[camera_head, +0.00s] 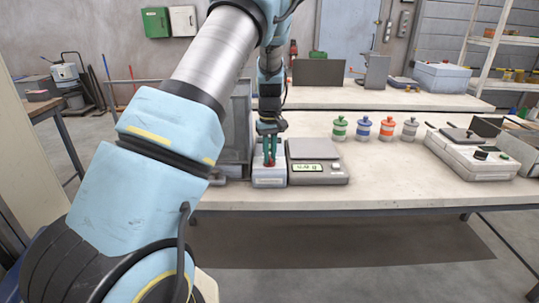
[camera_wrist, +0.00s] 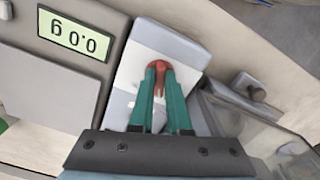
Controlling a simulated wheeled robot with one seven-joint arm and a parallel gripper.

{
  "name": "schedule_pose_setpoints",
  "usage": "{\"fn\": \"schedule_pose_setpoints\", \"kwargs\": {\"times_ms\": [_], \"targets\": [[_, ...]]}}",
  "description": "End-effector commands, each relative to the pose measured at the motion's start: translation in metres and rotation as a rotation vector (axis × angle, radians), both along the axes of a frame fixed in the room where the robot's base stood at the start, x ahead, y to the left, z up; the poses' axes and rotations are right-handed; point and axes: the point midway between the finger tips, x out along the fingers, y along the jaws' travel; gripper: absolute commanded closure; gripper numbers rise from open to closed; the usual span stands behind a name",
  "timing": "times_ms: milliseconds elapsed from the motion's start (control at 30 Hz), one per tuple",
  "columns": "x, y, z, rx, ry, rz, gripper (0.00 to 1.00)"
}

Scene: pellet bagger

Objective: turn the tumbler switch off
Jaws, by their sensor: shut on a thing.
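The tumbler switch is a small red lever (camera_wrist: 159,69) on a white plate of a pale box (camera_wrist: 171,45). In the head view the box (camera_head: 269,180) stands on the bench beside the scale, with the red switch (camera_head: 269,163) on top. My gripper (camera_head: 269,155) points down over it. In the wrist view my teal fingers (camera_wrist: 159,75) are closed around the red lever and partly hide it. Which way the lever is tilted I cannot tell clearly.
A scale (camera_head: 317,170) with a green display stands right of the box, very close. A grey bin (camera_head: 237,135) stands to the left. Several colored lidded jars (camera_head: 364,127) stand behind to the right, and a white device (camera_head: 470,155) farther right. The bench front middle is clear.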

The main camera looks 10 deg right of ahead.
Motion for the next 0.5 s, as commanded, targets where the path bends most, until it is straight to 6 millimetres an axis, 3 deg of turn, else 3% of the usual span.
{"fn": "schedule_pose_setpoints", "kwargs": {"times_ms": [500], "targets": [[0.0019,-0.0009,0.0013,-0.001,-0.005,0.184,1.0]]}}
